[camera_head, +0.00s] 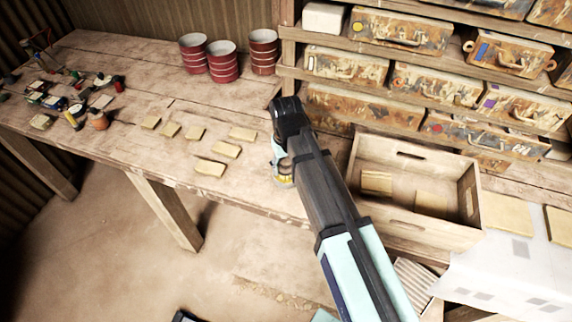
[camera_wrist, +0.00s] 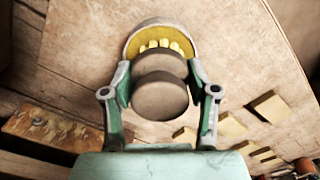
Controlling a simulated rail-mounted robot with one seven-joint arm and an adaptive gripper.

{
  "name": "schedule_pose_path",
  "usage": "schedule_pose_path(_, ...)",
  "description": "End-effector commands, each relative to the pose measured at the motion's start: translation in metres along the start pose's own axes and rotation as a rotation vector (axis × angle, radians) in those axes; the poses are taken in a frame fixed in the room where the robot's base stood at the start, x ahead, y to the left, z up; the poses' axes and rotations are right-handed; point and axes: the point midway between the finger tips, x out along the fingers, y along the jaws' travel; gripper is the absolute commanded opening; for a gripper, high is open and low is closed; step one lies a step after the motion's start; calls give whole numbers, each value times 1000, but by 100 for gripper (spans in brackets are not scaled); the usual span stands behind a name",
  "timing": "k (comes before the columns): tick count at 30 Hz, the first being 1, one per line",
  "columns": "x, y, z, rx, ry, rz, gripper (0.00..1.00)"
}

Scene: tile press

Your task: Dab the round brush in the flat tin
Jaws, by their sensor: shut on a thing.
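My gripper (camera_wrist: 160,82) is shut on the round brush (camera_wrist: 160,98), whose grey-brown round body sits between the two fingers in the wrist view. Short yellow tufts show at the brush's far end. The flat tin (camera_wrist: 133,47), round with a grey rim and yellow inside, lies just beyond the brush on the bench. The brush overlaps the tin in this view, and I cannot tell whether the tufts touch the yellow. In the head view the tin (camera_head: 283,181) shows near the bench's front edge, under my gripper (camera_head: 284,158). There my arm mostly hides the brush.
Several tan tiles (camera_head: 226,150) lie on the bench (camera_head: 125,128) to the left. A wooden crate (camera_head: 413,232) with tiles inside stands to the right. Red cans (camera_head: 222,62) stand at the back, with drawers (camera_head: 345,66) on shelves beside them. Small bottles (camera_head: 75,117) clutter the far left.

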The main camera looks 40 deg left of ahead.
Motion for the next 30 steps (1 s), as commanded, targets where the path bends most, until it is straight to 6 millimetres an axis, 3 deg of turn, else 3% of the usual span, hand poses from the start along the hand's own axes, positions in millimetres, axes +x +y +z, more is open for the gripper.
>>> schedule_pose_path(7, -5, 0, 1, 0, -3, 0, 31)
schedule_pose_path(30, -62, 0, 0, 0, -1, 0, 31)
